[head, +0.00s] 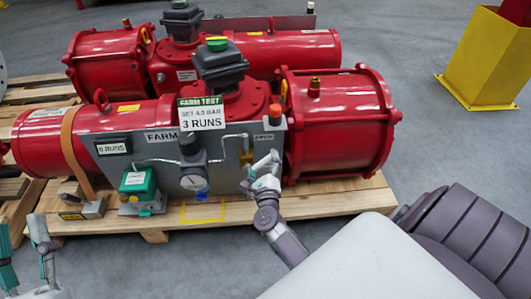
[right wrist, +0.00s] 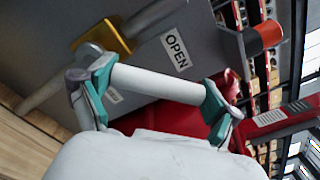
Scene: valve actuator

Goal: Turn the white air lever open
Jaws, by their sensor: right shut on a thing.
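The white air lever (right wrist: 160,84) is a pale bar that spans between the teal finger pads of my right gripper (right wrist: 156,90) in the right wrist view. The gripper is shut on it. In the head view my right gripper (head: 263,178) is at the right end of the grey panel (head: 236,150), and its fingers hide much of the lever. An OPEN label (right wrist: 176,49) is on the panel beside the lever, near a yellow fitting (right wrist: 103,37). My left gripper (head: 27,240) is at the lower left edge of the head view, its fingers apart and empty.
Red actuators (head: 335,120) lie on a wooden pallet (head: 335,199). A yellow post (head: 485,60) stands at the back right. Bare floor lies in front.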

